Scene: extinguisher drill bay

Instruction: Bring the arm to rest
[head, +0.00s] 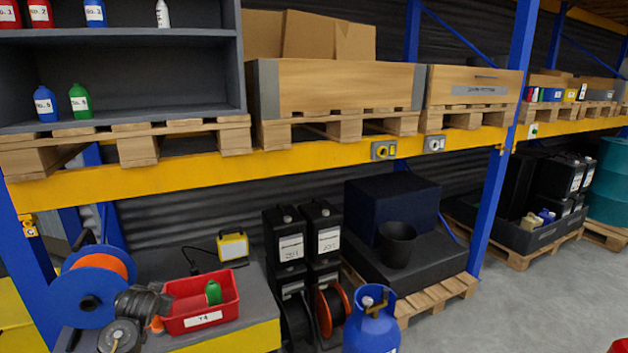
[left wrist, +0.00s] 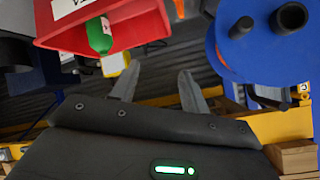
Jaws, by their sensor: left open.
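My left gripper (left wrist: 158,80) shows in the left wrist view with its two grey fingers apart and nothing between them. That view is upside down. In the head view the dark ribbed shape at the lower left, between the blue reel and the red bin, seems to be my left wrist and gripper (head: 146,300); its fingers are not clear there. The gripper looks clear of the red bin (head: 200,301), which holds a green bottle (head: 213,293). The bin also shows in the wrist view (left wrist: 150,28). My right gripper is not in view.
A blue reel (head: 78,297) stands just left of the gripper. A yellow work lamp (head: 233,247) stands behind the bin. A blue gas cylinder (head: 371,325), black canisters (head: 291,245) and a black bucket (head: 397,243) stand to the right. A yellow shelf beam (head: 300,156) crosses above.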

